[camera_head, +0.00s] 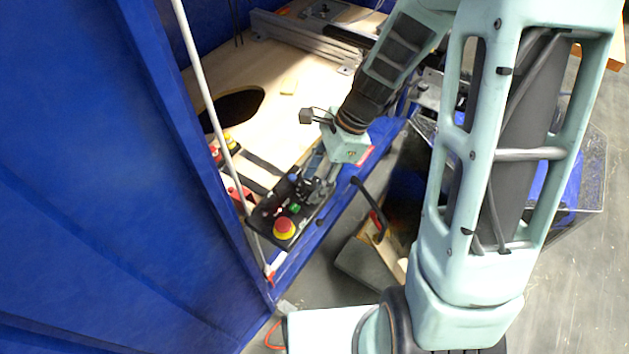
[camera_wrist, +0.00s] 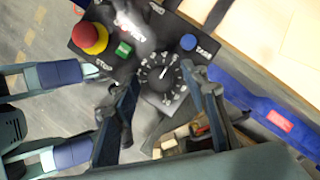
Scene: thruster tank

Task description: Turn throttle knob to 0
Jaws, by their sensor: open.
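The throttle knob (camera_wrist: 160,76) is black and sits in a dial ringed with white marks on a black control panel (camera_wrist: 143,63). A white pointer line on it slants toward the upper right; the dial numbers are too small to read. My gripper (camera_wrist: 160,82) is open, with one finger on each side of the knob in the wrist view. I cannot tell whether a finger touches it. In the head view my gripper (camera_head: 318,188) is over the panel (camera_head: 268,216), and the knob is hidden behind it.
A red stop button on yellow (camera_head: 284,228) and a green button (camera_head: 295,208) share the panel. A blue button (camera_wrist: 188,42) is near the dial. A blue wall (camera_head: 110,150) stands left. A white pole (camera_head: 205,90) rises near the panel. The wooden deck (camera_head: 290,70) has a dark hole.

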